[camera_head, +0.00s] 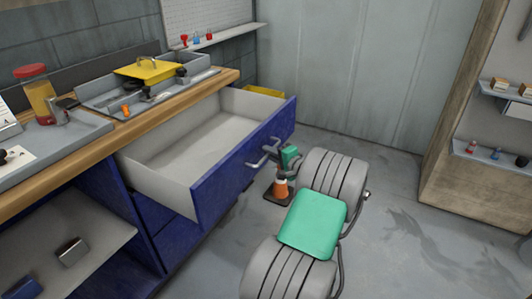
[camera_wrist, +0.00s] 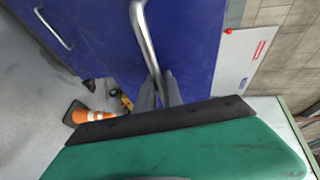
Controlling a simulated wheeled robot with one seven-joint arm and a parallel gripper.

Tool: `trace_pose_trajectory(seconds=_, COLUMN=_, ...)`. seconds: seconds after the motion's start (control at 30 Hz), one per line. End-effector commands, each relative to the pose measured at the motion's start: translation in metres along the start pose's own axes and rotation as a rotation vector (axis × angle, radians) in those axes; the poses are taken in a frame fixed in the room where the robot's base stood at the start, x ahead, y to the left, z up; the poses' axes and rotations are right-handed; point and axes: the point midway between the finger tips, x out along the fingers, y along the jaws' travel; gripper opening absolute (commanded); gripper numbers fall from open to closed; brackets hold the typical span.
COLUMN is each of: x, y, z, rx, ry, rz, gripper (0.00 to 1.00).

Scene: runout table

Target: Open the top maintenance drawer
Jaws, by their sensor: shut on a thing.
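The top maintenance drawer (camera_head: 243,165) has a blue front and a pale grey inside. It is pulled well out from under the wooden worktop, and its inside looks empty in the part that shows. A silver bar handle (camera_head: 262,154) is on its front; a bar handle (camera_wrist: 147,40) also shows close up in the wrist view. My gripper (camera_head: 276,148) is at the drawer front, partly hidden behind my green and grey arm. In the wrist view my gripper's dark fingers (camera_wrist: 160,92) are shut around the lower end of the bar.
An orange and white cone (camera_head: 281,188) stands on the floor just beyond my arm. Another bar handle (camera_wrist: 54,29) is at the upper left of the wrist view. The worktop (camera_head: 150,121) carries trays, a jar and a yellow-lidded item. Grey floor is clear to the right.

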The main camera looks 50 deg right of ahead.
Motion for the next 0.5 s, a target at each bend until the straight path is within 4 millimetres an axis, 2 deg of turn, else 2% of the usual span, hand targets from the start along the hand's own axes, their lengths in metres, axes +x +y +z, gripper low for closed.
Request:
trace_pose_trajectory(seconds=0.37, x=0.0046, y=-0.0019, z=0.0054, rx=-0.006, ry=-0.009, rz=-0.001, gripper=0.0)
trace_pose_trajectory(seconds=0.4, x=0.0048, y=-0.002, z=0.0058, rx=-0.006, ry=-0.01, rz=-0.001, gripper=0.12)
trace_pose_trajectory(seconds=0.5, x=0.005, y=-0.002, z=0.0065, rx=-0.006, ry=-0.012, rz=-0.001, gripper=0.21)
